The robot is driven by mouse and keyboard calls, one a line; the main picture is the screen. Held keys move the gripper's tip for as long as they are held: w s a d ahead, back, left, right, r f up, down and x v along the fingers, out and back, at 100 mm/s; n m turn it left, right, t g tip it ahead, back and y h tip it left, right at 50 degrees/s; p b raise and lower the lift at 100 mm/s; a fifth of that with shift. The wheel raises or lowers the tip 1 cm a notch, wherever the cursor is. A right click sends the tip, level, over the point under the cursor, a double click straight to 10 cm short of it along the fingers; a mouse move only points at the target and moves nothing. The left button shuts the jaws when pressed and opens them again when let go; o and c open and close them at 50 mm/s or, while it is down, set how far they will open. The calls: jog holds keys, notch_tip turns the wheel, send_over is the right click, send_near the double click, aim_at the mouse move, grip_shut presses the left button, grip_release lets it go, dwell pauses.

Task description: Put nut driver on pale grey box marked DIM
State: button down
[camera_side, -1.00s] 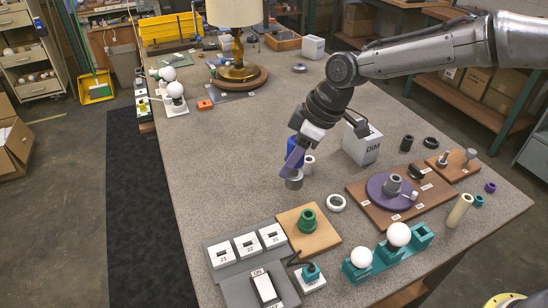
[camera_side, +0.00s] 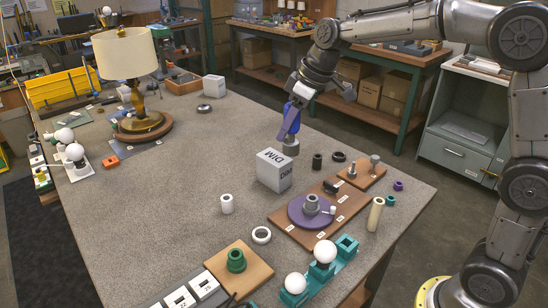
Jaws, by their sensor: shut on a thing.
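My gripper (camera_side: 292,108) is shut on the nut driver (camera_side: 290,148), whose wide grey end points down below the blue and purple parts at my fingers. I cannot tell exactly where fingers end and handle begins. The nut driver hangs in the air, and its grey end shows just above and right of the top of the pale grey box marked DIM (camera_side: 272,172). The box stands upright on the bench, with DIM on its top and on a side. I cannot tell from this one view whether the tool is over the box or behind it.
Dark rings (camera_side: 317,161) and a brown board with a purple disc (camera_side: 310,211) lie to the right. The lamp (camera_side: 127,55) is far left. Bench left of the box is clear.

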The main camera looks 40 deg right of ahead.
jog(key=d+r+m, duration=0.1)
jog(key=d+r, duration=0.1)
jog(key=d, duration=0.4)
send_over(271, 156)
notch_tip(271, 156, down, 10)
jog(key=shift+f+m+h, duration=0.3)
jog(key=shift+f, duration=1.25)
jog(key=shift+f, duration=0.1)
jog(key=shift+c, duration=2.1)
grip_release()
